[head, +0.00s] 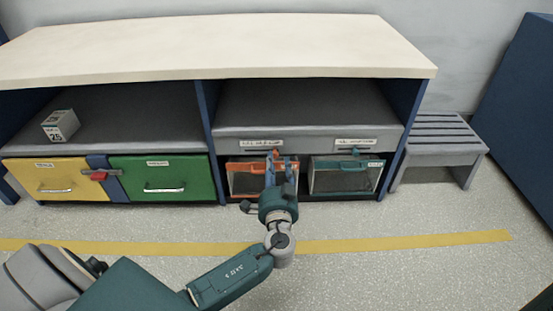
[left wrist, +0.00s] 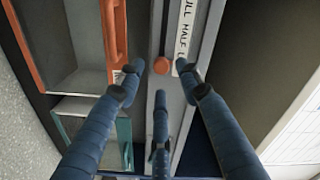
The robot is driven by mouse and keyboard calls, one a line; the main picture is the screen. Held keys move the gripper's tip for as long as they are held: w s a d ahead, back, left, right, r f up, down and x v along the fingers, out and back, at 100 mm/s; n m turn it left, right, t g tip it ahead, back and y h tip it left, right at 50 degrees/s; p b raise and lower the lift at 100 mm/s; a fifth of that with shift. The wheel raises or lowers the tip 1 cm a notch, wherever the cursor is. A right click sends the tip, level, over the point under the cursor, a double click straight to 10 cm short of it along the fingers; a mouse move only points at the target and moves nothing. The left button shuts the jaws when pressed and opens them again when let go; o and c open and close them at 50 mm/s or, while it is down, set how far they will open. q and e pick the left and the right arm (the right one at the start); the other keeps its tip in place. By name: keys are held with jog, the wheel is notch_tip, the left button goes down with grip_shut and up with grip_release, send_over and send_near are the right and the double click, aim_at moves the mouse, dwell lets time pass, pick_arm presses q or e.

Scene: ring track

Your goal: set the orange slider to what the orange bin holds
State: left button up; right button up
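The orange slider knob (left wrist: 161,66) is in a slot in the grey shelf edge. It lies beside a white label (left wrist: 187,40) reading "ULL HALF L", level with the "L"; a finger hides the rest. My left gripper (left wrist: 168,72) is open, its blue fingers spread around the knob without clearly touching it. In the head view, the left gripper (head: 271,160) is in front of the orange bin (head: 236,181) and partly hides it. The bin has an orange frame and a see-through front. Its grey inside (left wrist: 70,40) shows partly in the wrist view; I cannot tell its contents. My right gripper is out of view.
A teal bin (head: 343,178) sits right of the orange one, under another label (head: 355,142). Yellow (head: 50,183) and green (head: 160,181) drawers are at left, with a red latch (head: 98,176) between. A calendar block (head: 60,126) stands above. A grey bench (head: 440,140) stands right.

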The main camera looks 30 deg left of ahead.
pick_arm(q)
jog(key=v, duration=0.4)
jog(key=shift+s+d, duration=0.1)
dwell(0.3)
